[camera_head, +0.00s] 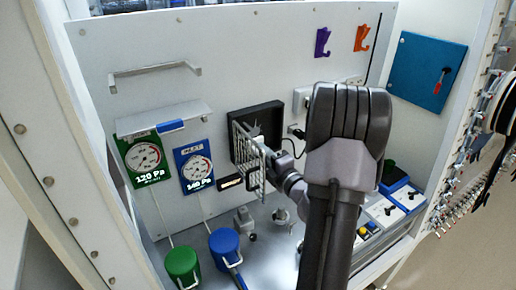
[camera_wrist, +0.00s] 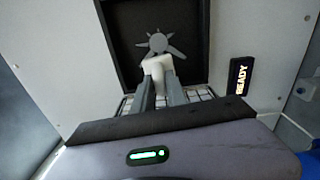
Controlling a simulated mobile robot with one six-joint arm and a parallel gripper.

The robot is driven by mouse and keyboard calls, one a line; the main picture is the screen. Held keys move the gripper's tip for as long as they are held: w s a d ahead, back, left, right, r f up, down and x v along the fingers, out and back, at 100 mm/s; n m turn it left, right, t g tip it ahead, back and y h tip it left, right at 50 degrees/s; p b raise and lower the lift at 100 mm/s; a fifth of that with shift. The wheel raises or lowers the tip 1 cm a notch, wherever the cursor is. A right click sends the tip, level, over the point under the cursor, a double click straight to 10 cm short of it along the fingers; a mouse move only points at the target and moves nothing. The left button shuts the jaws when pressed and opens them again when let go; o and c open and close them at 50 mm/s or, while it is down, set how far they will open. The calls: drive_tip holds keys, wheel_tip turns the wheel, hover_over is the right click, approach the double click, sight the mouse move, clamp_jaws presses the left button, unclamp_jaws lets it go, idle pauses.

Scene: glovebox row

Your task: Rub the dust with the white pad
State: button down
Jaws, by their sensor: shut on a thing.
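The white pad (camera_wrist: 157,66) is between the two grey fingers of my gripper (camera_wrist: 159,80), which is shut on it. The pad is in front of a black square recess (camera_wrist: 119,40) in the wall panel. A grey star-shaped patch with uneven arms (camera_wrist: 158,43) shows on the recess's back, just above the pad; I cannot tell if it is the dust or a fan. Whether the pad touches it is unclear. In the head view the recess (camera_head: 277,112) is partly covered by a pale wire grille (camera_head: 243,150), and my fingers are mostly hidden.
The open grille stands out from the recess beside my gripper. A READY display (camera_wrist: 239,76) is on the panel right of the recess. Green (camera_head: 143,160) and blue (camera_head: 195,168) gauges hang left. Green (camera_head: 182,264) and blue (camera_head: 224,246) capped knobs stand below.

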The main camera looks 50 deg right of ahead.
drive_tip(key=shift+s, duration=0.2)
drive_tip(key=v, duration=0.3)
drive_tip(key=shift+a, duration=0.1)
idle(0.3)
